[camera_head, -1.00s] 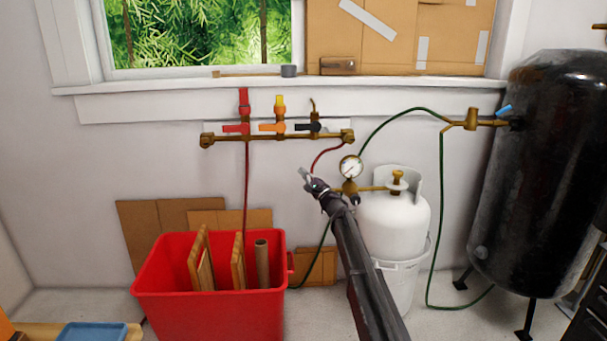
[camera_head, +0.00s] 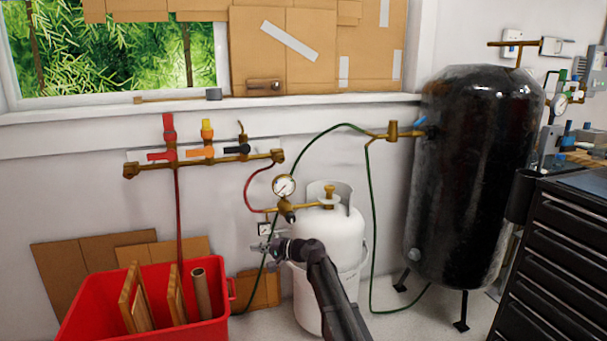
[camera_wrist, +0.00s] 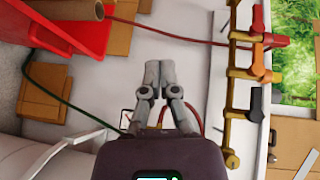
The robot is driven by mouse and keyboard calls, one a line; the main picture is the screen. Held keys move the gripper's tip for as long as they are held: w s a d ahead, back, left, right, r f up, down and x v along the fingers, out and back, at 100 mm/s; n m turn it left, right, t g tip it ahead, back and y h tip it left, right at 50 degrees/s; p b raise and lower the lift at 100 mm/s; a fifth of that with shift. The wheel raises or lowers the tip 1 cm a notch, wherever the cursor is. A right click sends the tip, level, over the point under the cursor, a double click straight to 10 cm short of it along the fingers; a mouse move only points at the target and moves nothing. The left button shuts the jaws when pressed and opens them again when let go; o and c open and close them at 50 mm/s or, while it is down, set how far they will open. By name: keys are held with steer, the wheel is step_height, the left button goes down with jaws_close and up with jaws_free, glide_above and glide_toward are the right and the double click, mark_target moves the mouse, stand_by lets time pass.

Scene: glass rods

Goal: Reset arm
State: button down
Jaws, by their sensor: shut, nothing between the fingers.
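My gripper (camera_head: 266,247) is at the end of my dark arm, in front of the wall and just left of the white gas cylinder (camera_head: 335,238) in the head view. In the wrist view my gripper (camera_wrist: 152,70) has its two grey fingers together, with nothing between them. The wrist view looks along the wall, with the brass valve manifold (camera_wrist: 233,110) on the right and the red bin (camera_wrist: 65,30) at upper left. No object is held.
A brass manifold (camera_head: 205,161) with red, orange and black valves is on the wall. The red bin (camera_head: 150,318) holds wooden frames and a tube. A black tank (camera_head: 465,180) and a black drawer cabinet (camera_head: 555,265) stand right. Green hose (camera_head: 373,215) hangs between cylinder and tank.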

steer(key=s+d+f+n+g+h, duration=0.15)
steer(key=s+d+f+h, duration=0.35)
steer(key=s+d, duration=0.55)
steer(key=s+d+f+g+h, duration=0.2)
steer(key=s+d+f+h, duration=0.35)
steer(key=s+d, duration=0.5)
steer(key=s+d+f+n+g+h, duration=0.1)
steer(key=s+d+f+h, duration=0.4)
steer(key=s+d, duration=0.55)
step_height(320, 180, up, 38)
steer(key=w+p, duration=0.1)
steer(key=p, duration=3.8)
steer(key=shift+w+d+r, duration=0.15)
steer(key=shift+r, duration=0.1)
